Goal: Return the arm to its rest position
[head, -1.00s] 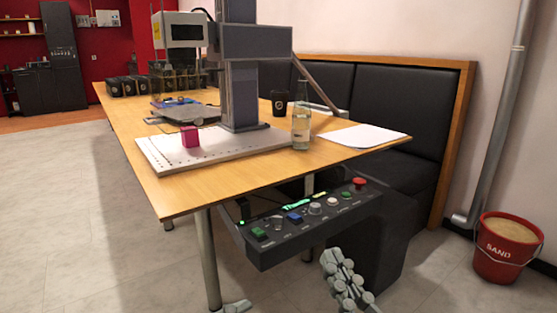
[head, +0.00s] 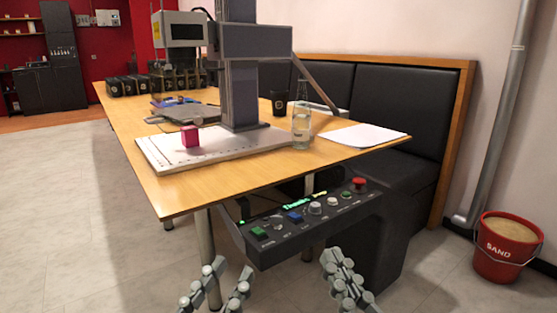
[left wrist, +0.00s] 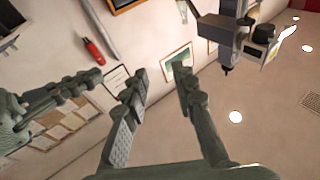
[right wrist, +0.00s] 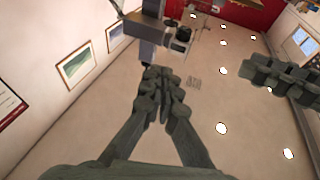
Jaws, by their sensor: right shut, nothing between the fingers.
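My left gripper (head: 226,275) is in the lower middle of the head view, in front of the control panel's left end, with its fingers apart and nothing between them. The left wrist view also shows these two fingers (left wrist: 162,85) well apart. My right gripper (head: 340,262) is below the panel's right part, its fingers together and empty. In the right wrist view its fingers (right wrist: 162,80) meet. Both grippers point upward, and both wrist cameras look toward the walls and ceiling. The lower arms are out of the head view.
The control panel (head: 268,256) with buttons hangs under the table's (head: 178,205) front edge, close behind both grippers. A sand bucket (head: 506,250) stands right.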

